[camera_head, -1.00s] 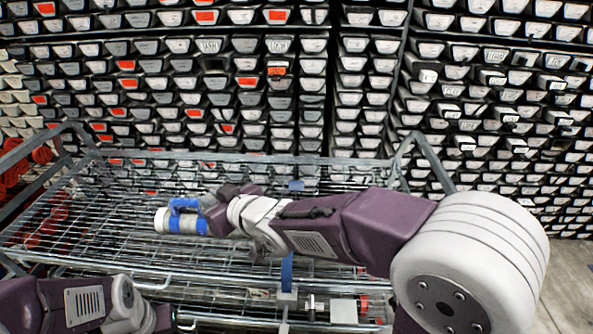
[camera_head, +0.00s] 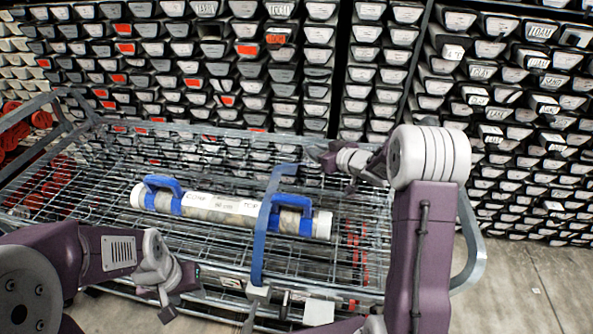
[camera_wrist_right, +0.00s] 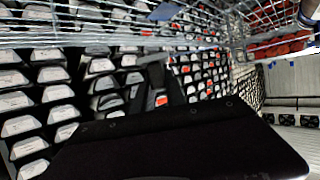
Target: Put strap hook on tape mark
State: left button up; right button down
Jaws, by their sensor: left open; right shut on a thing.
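A blue strap (camera_head: 262,235) runs from the cart's near rail up over the right part of a white core tube (camera_head: 233,211). Its far end bends right toward my right gripper (camera_head: 315,152) near the cart's far rail. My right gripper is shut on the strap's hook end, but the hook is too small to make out. Dark right-gripper fingers (camera_wrist_right: 160,82) show in the right wrist view, without a clear hook. I cannot make out a tape mark for certain. My left gripper (camera_head: 168,309) is open and empty near the cart's near left side.
The tube has two blue handles, left (camera_head: 163,195) and right (camera_head: 290,215), and lies on the wire cart (camera_head: 110,180). A metal buckle (camera_head: 258,291) sits on the near rail. Shelves of core trays (camera_head: 200,60) stand behind. Bare floor (camera_head: 520,285) is at right.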

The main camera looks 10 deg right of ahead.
jog(key=shift+w+a, duration=0.1)
jog(key=shift+a, duration=0.2)
jog(key=b, duration=0.2)
send_over(289, 168)
notch_tip(289, 168, down, 7)
jog(key=shift+a+r, duration=0.1)
jog(key=shift+r, duration=0.05)
notch_tip(289, 168, down, 4)
jog(key=shift+r, duration=0.1)
jog(key=shift+f, duration=0.25)
jog(key=c, duration=1.4)
grip_release()
jog(key=shift+o, duration=0.2)
